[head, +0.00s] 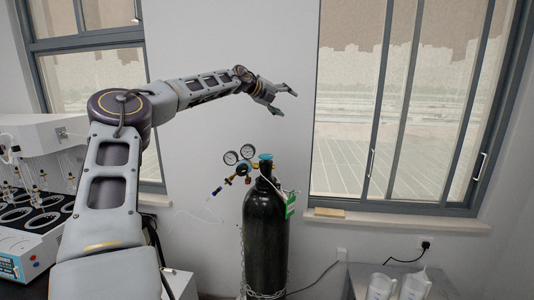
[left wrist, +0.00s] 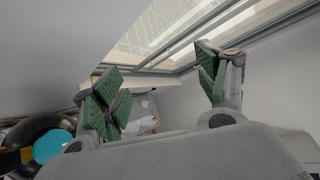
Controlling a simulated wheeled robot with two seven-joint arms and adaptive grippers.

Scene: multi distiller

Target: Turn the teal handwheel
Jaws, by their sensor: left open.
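The teal handwheel (head: 265,157) is a small round cap on top of the black gas cylinder (head: 265,225), which stands upright against the wall. It also shows as a teal disc at the lower left of the left wrist view (left wrist: 50,146). My left gripper (head: 289,104) is above the handwheel and slightly to its right in the head view, apart from it. Its green-padded fingers are spread, with nothing between them in the left wrist view (left wrist: 160,80). My right gripper is in neither view.
Two pressure gauges (head: 238,156) and a regulator sit left of the handwheel. A green tag (head: 290,205) hangs at the cylinder's right, and a chain (head: 262,294) is around its lower part. A white distiller (head: 35,140) stands left; pale jugs (head: 415,286) stand lower right.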

